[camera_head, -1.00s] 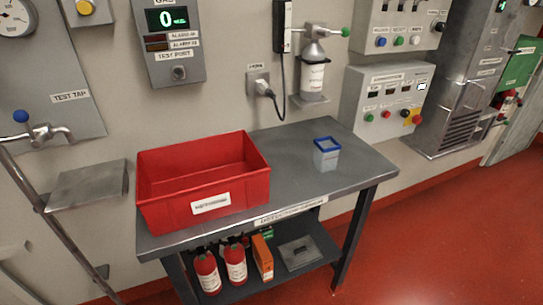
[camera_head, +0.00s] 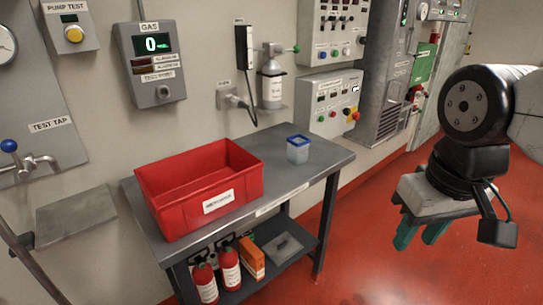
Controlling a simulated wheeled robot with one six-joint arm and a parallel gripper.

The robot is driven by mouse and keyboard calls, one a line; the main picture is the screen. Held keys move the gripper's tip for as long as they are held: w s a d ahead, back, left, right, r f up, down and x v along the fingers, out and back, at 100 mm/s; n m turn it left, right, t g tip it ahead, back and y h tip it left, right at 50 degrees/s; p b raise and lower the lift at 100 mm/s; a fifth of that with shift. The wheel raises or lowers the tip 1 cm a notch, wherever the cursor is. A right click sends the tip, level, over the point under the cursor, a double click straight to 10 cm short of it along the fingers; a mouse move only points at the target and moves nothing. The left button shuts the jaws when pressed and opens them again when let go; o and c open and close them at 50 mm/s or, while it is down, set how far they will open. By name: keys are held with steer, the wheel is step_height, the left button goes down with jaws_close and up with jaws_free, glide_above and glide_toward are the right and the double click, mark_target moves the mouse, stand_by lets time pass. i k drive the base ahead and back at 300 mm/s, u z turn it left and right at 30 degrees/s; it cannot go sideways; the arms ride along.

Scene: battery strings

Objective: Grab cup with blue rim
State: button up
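The cup with a blue rim (camera_head: 298,150) is a small pale, square-sided cup. It stands upright on the grey metal table (camera_head: 318,168), near the back right, to the right of the red bin. My gripper (camera_head: 419,240) is at the right of the picture, well to the right of the table and apart from the cup. Its two green fingers point down with a gap between them, and nothing shows in the gap. The cup is in full view.
A red bin (camera_head: 190,209) takes up the table's left part. A gas cylinder (camera_head: 271,85) and control boxes (camera_head: 334,103) are on the wall behind. Red extinguishers (camera_head: 230,268) and an orange box (camera_head: 251,258) stand on the lower shelf. The red floor to the right is clear.

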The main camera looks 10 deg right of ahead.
mark_target(298, 150)
steer(key=z, duration=0.45)
steer(key=k, duration=1.1)
steer(key=u, duration=0.45)
steer(key=i, duration=1.65)
steer(key=z, duration=0.7)
